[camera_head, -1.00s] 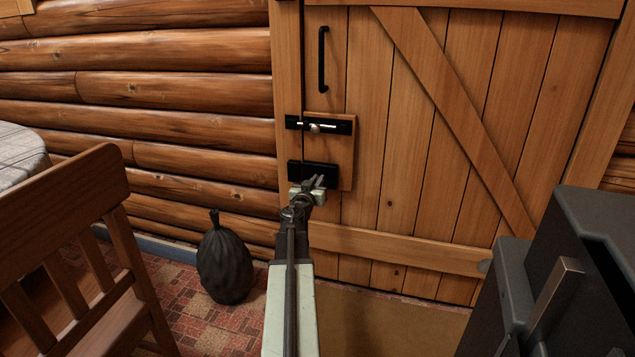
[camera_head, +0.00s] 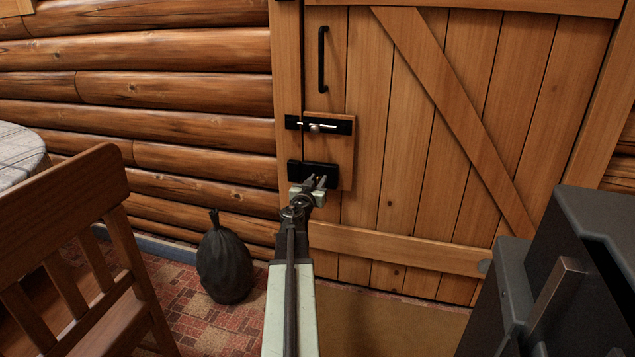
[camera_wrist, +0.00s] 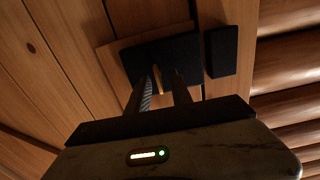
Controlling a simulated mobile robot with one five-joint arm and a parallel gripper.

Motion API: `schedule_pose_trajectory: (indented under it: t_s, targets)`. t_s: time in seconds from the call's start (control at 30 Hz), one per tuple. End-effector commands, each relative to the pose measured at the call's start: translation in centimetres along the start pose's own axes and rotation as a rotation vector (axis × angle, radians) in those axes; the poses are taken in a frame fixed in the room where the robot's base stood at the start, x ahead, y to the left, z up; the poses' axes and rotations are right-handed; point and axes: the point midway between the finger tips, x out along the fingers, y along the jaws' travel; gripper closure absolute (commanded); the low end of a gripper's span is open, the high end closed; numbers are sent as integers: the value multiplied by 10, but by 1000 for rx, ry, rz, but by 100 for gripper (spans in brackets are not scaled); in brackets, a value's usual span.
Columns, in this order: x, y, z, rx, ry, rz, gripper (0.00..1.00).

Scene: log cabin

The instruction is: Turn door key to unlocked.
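The door key (camera_wrist: 157,85) is a thin golden piece standing out from a black lock box (camera_wrist: 186,47). The lock box (camera_head: 329,172) is mounted low on the wooden door, below a sliding bolt. In the wrist view my gripper (camera_wrist: 160,84) is at the lock with a finger on each side of the key. The fingers are apart, with dark gaps showing between them and the key. In the head view my gripper (camera_head: 315,182) is in front of the lock box and hides part of it. Only a tiny bit of the key shows there.
The black sliding bolt (camera_head: 330,126) and the door handle (camera_head: 322,60) are above the lock. A wooden chair (camera_head: 90,240) stands at left, with a black bag (camera_head: 225,262) on the floor. A dark metal object (camera_head: 570,270) fills the lower right.

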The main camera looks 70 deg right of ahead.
Motion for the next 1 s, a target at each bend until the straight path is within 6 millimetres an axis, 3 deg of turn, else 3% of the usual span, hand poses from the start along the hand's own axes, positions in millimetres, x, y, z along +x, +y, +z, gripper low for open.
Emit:
schedule_pose_trajectory:
  t_s: [0.17, 0.4, 0.5, 1.0]
  targets:
    - [-19, 0, 0, 0, 0, -2, 74]
    - [-67, 0, 0, 0, 0, -2, 74]
    - [-77, 0, 0, 0, 0, -1, 74]
    - [-77, 0, 0, 0, 0, 0, 74]
